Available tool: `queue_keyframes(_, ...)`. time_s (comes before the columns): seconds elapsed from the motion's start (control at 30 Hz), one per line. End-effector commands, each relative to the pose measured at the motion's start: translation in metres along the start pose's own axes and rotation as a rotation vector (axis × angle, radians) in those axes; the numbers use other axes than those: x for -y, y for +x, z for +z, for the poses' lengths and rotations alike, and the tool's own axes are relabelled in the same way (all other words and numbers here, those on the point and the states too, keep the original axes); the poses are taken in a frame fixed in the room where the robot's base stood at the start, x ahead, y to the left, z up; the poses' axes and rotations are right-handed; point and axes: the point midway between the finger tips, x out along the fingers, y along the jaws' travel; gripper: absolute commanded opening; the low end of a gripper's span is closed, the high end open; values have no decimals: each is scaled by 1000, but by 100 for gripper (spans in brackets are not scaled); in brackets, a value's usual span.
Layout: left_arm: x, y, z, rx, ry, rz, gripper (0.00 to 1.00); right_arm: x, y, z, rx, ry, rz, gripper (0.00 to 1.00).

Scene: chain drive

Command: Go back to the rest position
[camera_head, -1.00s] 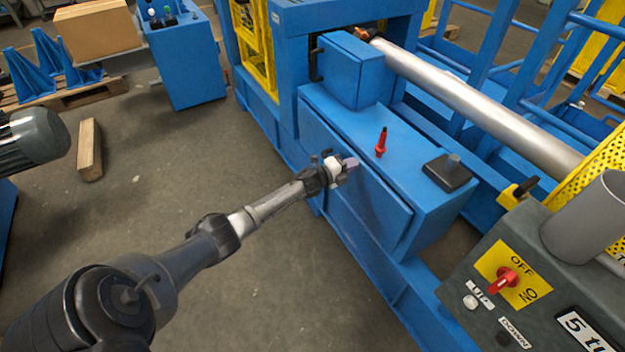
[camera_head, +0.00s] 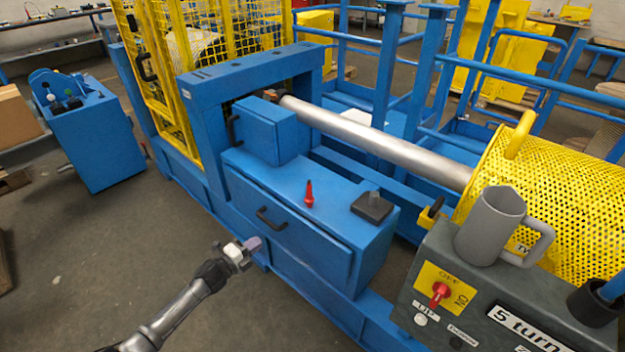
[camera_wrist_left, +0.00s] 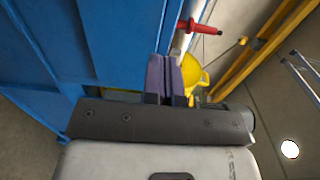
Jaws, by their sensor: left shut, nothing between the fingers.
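My left gripper (camera_head: 248,248) is in the lower middle of the head view, in front of the blue machine cabinet (camera_head: 290,225) and its drawer with a black handle. It looks shut and empty. In the left wrist view its two purple fingers (camera_wrist_left: 165,78) lie together, with the blue cabinet side (camera_wrist_left: 60,50) to the left. My right gripper is in neither view.
A red-handled tool (camera_head: 309,194) and a black block (camera_head: 371,208) are on the cabinet top. A grey control box with a red switch (camera_head: 438,292) and a grey mug (camera_head: 490,226) stands at the right. A steel shaft (camera_head: 380,143) runs to a yellow mesh guard (camera_head: 560,195). Floor at lower left is clear.

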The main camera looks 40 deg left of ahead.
Motion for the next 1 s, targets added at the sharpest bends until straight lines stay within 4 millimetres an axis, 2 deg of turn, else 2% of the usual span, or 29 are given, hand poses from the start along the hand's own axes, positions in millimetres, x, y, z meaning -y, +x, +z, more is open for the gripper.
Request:
queue_keyframes(0.27, 0, 0, 0, 0, -22, -1, 0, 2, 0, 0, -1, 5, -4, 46)
queue_keyframes(0.37, -7, -1, 10, 63, -84, 39, 0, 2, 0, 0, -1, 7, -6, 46)
queue_keyframes(0.53, -31, -10, 48, 335, -241, 171, 0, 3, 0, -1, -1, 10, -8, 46)
queue_keyframes(0.6, -30, -14, 58, 461, -321, 206, 0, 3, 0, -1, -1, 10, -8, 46)
queue_keyframes(0.7, -20, -18, 60, 617, -435, 237, 0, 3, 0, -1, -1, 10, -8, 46)
queue_keyframes(0.77, -11, -20, 54, 698, -503, 251, 0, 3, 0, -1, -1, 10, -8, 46)
queue_keyframes(0.87, 3, -25, 30, 811, -628, 279, 0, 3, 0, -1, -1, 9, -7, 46)
queue_keyframes(0.97, 19, -35, -12, 895, -760, 329, 0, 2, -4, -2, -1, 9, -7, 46)
queue_keyframes(1.0, 27, -43, -34, 923, -812, 362, 0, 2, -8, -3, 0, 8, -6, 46)
